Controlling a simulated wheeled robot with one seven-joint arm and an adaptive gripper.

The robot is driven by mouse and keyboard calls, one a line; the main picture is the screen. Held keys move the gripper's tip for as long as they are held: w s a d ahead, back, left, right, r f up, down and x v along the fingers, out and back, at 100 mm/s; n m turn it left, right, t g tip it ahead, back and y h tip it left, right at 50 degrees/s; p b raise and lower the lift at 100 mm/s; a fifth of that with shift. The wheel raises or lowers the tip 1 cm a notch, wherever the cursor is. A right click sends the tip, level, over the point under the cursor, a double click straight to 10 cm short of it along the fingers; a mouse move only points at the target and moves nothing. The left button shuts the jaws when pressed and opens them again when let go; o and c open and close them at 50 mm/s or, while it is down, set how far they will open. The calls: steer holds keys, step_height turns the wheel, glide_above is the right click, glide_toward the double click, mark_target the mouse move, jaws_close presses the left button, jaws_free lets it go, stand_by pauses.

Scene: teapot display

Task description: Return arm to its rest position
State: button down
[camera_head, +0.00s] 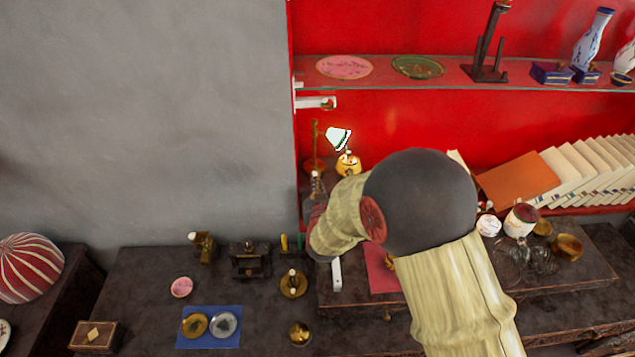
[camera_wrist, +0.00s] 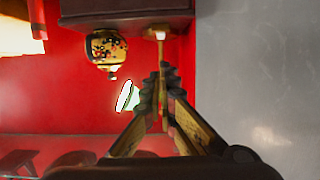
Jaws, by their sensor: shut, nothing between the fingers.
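My gripper (camera_wrist: 160,76) shows in the wrist view with its two fingers drawn together at the tips and nothing held between them. In the head view my cream and dark arm reaches over the dark table (camera_head: 140,290) toward the red-backed shelf, and it largely hides the gripper. A yellow patterned teapot (camera_head: 347,166) stands by the back wall near the arm's end; it also shows, upside down, in the wrist view (camera_wrist: 108,48). A white and green piece (camera_head: 339,138) is just above it in the head view.
A thin brass stand (camera_head: 315,150) is close to the gripper. The upper shelf (camera_head: 450,74) holds plates and blue-white vases. Tilted books (camera_head: 590,170), cups and glassware are at right. A blue mat (camera_head: 208,327) and small brass items lie at left. Open space lies before the grey wall.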

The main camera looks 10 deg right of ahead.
stand_by(0.4)
steer(key=s+a+f+g+y, duration=0.25)
steer(key=s+f+g, duration=0.2)
steer(key=f, duration=0.45)
steer(key=s+a+n+g+y, duration=0.15)
steer(key=s+a+g, duration=0.25)
steer(key=s, duration=0.5)
steer(key=s+d+r+b, duration=0.3)
steer(key=s+r, duration=0.5)
steer(key=s, duration=0.4)
steer(key=s+d+r+h+b, duration=0.1)
steer(key=s+d+r+b, duration=0.3)
steer(key=s+r, duration=0.5)
steer(key=s+b, duration=0.2)
steer(key=s, duration=0.1)
steer(key=shift+s+d+n, duration=0.2)
steer(key=shift+d+n, duration=0.1)
steer(key=shift+n, duration=0.05)
steer(key=shift+g, duration=0.25)
